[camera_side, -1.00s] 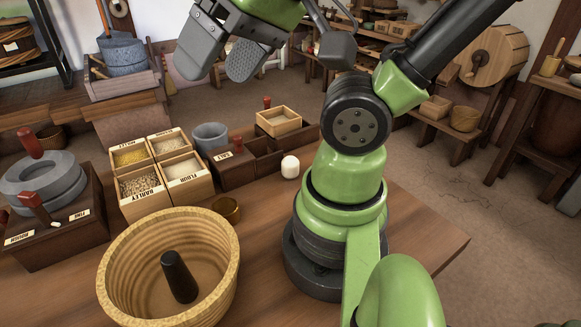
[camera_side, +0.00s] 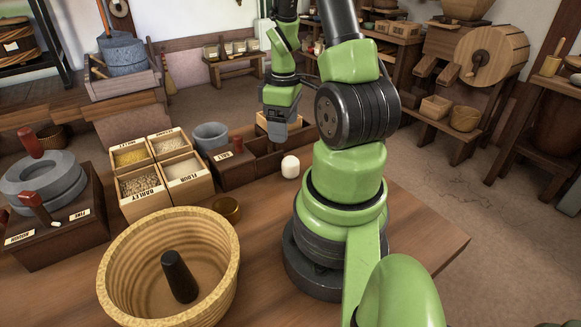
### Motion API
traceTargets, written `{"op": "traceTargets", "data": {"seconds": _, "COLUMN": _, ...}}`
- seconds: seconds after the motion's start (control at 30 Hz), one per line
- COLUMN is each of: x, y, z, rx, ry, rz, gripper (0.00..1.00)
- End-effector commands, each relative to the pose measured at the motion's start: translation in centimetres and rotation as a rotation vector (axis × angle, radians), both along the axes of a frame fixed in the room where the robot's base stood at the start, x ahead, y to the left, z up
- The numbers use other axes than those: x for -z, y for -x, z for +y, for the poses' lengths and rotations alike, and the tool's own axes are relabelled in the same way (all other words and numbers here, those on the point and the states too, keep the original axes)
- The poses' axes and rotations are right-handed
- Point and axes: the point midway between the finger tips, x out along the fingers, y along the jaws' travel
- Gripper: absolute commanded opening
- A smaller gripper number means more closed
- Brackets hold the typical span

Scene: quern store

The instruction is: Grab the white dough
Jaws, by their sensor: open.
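The white dough (camera_side: 290,167) is a small, pale, rounded lump on the wooden table, left of my arm's base. My gripper (camera_side: 278,146) points down above and slightly left of the dough in the picture, over the area of the dark compartment box. It is open, with nothing seen between its fingers. One finger largely hides the other, and its exact height above the box cannot be told.
The dark compartment box (camera_side: 232,172) and a grey cup (camera_side: 210,136) stand left of the dough. Grain boxes (camera_side: 141,197) are farther left. A large basket (camera_side: 215,268) with a dark post and a small brass cup (camera_side: 227,209) stand nearer. A quern (camera_side: 45,182) is at left.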

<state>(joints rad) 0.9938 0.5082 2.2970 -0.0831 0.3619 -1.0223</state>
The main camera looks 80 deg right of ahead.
Motion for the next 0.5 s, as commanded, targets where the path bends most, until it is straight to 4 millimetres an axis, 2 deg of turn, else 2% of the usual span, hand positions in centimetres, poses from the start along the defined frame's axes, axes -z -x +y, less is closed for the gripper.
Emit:
{"op": "traceTargets", "data": {"seconds": 0.13, "x": 1.6, "y": 0.9, "z": -0.4, "rx": -0.014, "ry": -0.021, "rz": 0.017, "gripper": 0.72}}
{"op": "traceTargets", "data": {"seconds": 0.4, "x": 5.0, "y": 1.0, "z": -0.3, "rx": -0.016, "ry": -0.023, "rz": 0.018, "gripper": 0.72}}
{"op": "traceTargets", "data": {"seconds": 0.5, "x": 5.7, "y": 0.9, "z": -0.3, "rx": -0.016, "ry": -0.02, "rz": 0.017, "gripper": 0.72}}
